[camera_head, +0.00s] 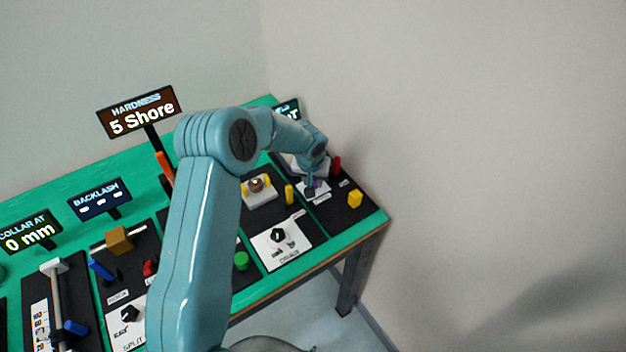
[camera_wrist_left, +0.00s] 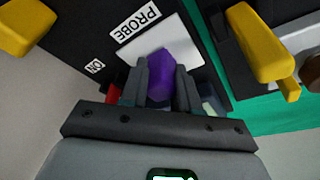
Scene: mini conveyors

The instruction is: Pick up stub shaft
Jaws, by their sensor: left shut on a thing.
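My left gripper (camera_wrist_left: 162,82) is shut on a purple faceted piece (camera_wrist_left: 161,70), which I take to be the stub shaft. The piece sits between the two dark fingers in the left wrist view, beside a white plate on a black panel marked PROBE. I cannot tell whether it touches the plate. In the head view my left gripper (camera_head: 312,189) is over the far right panel, and only a little purple shows by its fingers. My right gripper is in neither view.
The green table (camera_head: 374,222) carries several black panels with knobs and levers. A yellow block (camera_head: 355,198) and a red post (camera_head: 337,164) stand near the gripper. A white plate with a black knob (camera_head: 278,235) lies left of it. The wall is close on the right.

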